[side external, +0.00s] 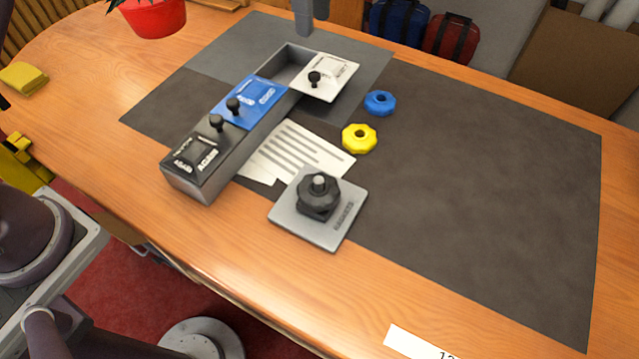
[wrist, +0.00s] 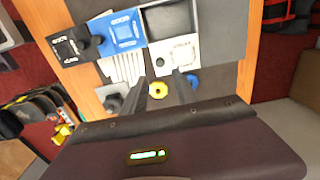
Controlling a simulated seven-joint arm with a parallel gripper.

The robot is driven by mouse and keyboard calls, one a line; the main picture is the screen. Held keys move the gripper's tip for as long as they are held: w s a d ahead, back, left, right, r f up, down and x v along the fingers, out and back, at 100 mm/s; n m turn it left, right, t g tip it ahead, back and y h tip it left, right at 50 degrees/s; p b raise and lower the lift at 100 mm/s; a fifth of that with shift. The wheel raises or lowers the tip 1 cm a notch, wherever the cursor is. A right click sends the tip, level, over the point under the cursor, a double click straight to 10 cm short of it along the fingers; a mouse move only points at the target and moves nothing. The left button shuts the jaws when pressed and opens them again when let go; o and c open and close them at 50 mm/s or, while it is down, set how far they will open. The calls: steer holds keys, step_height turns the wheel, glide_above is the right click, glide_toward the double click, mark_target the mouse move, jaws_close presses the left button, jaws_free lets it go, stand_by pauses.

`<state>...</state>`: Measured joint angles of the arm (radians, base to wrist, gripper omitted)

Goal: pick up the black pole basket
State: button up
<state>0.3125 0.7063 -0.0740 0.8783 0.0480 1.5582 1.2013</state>
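No basket shows. The black thing on a pole is a black lobed ring (side external: 318,190) around a short peg on a grey square plate (side external: 345,222), near the table's front edge. The plate shows in the wrist view, left of the fingers, with the ring hard to make out. A yellow ring (side external: 359,138) and a blue ring (side external: 380,103) lie on the dark mat. My gripper (wrist: 163,86) is open and empty in the wrist view, its two fingers apart above the table. The yellow ring (wrist: 158,91) shows between the fingers, lower down.
A long grey box (side external: 238,150) has a black lid (side external: 196,155), a blue lid (side external: 255,100) and a tilted white lid (side external: 325,76) by an uncovered compartment. Lined paper (side external: 290,150) lies beside it. The mat's right side (side external: 490,190) is clear. A red pot (side external: 153,17) stands at the back.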

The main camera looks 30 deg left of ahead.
steer(key=o, duration=0.8)
steer(key=shift+o, duration=0.2)
steer(key=m, duration=0.3)
glide_above(316, 178)
step_height(316, 178, down, 6)
steer(key=shift+s+a+r, duration=0.1)
steer(key=shift+r, duration=0.05)
step_height(316, 178, down, 7)
steer(key=shift+r, duration=0.1)
steer(key=shift+c, duration=0.5)
